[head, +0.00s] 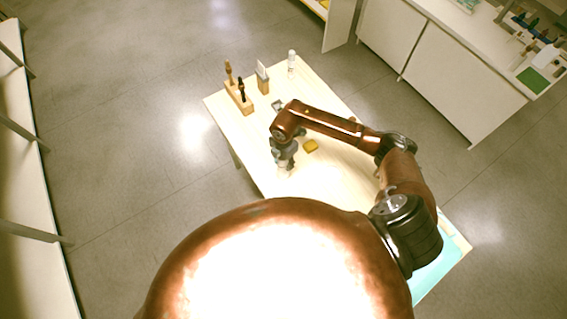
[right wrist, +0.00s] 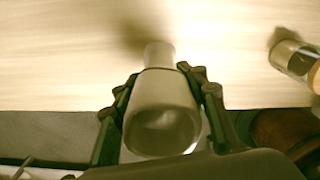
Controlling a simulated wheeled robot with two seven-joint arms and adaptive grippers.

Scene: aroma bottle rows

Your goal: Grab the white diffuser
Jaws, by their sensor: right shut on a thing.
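My right gripper (head: 284,158) is low over the left part of the light wooden table (head: 240,130). In the right wrist view its two fingers (right wrist: 160,105) are shut on the white diffuser (right wrist: 162,112), one on each side of its wide body. The diffuser's narrower neck points away from the camera toward the table surface. In the head view the gripper and arm mostly hide the diffuser. I cannot tell whether it touches the table. My left gripper is in neither view.
A yellow-brown item (head: 311,146) lies right of the gripper. A wooden stand (head: 238,98) with dark bottles, a wooden block with a white card (head: 263,72) and a white bottle (head: 291,61) stand at the far end. A glass jar (right wrist: 297,62) shows at the wrist view's right.

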